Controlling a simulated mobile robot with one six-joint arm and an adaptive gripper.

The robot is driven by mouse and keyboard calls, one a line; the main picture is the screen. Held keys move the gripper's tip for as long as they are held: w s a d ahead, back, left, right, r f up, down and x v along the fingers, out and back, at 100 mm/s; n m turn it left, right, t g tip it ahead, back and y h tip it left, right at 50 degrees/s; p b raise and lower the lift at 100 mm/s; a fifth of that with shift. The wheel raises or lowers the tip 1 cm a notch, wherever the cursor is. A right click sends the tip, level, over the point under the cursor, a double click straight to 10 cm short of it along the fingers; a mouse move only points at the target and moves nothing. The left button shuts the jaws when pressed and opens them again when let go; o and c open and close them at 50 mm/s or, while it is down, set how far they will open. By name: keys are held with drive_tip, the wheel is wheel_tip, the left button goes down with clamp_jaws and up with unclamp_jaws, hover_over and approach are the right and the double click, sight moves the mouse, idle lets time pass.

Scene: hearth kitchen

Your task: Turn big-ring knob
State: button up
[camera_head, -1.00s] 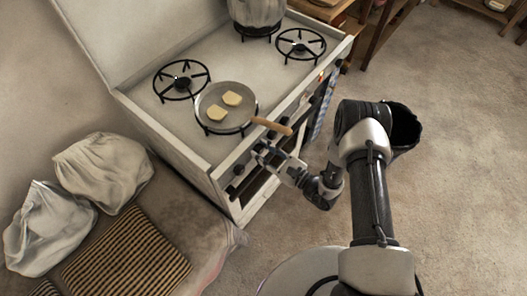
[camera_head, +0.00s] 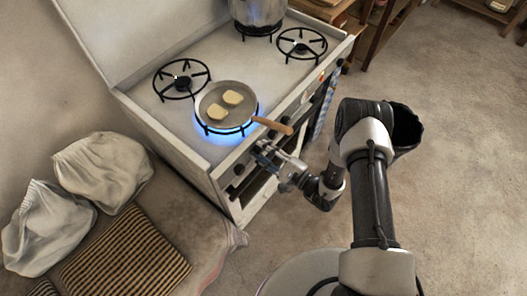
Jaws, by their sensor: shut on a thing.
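My gripper (camera_head: 266,152) is at the front panel of the white stove (camera_head: 146,110), below the frying pan's handle. It is shut on a knob there; the knob itself is mostly hidden by the fingers. A blue flame (camera_head: 226,130) burns on the front burner under the frying pan (camera_head: 243,112). The pan holds two pale yellow slices (camera_head: 216,112) and its wooden handle (camera_head: 273,125) sticks out over the front edge, just above my gripper. Another dark knob (camera_head: 238,169) sits on the panel to the left of my gripper.
A metal pot (camera_head: 258,12) stands on a back burner. Two other burners (camera_head: 182,80) (camera_head: 301,43) are bare and unlit. A bench with white bags (camera_head: 103,170) and a striped cushion (camera_head: 126,262) is at the left.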

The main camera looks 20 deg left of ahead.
drive_tip(key=shift+n, duration=0.3)
drive_tip(key=o, duration=1)
drive_tip(key=shift+o, duration=0.2)
drive_tip(key=shift+d, duration=0.1)
drive_tip(key=v, duration=1.2)
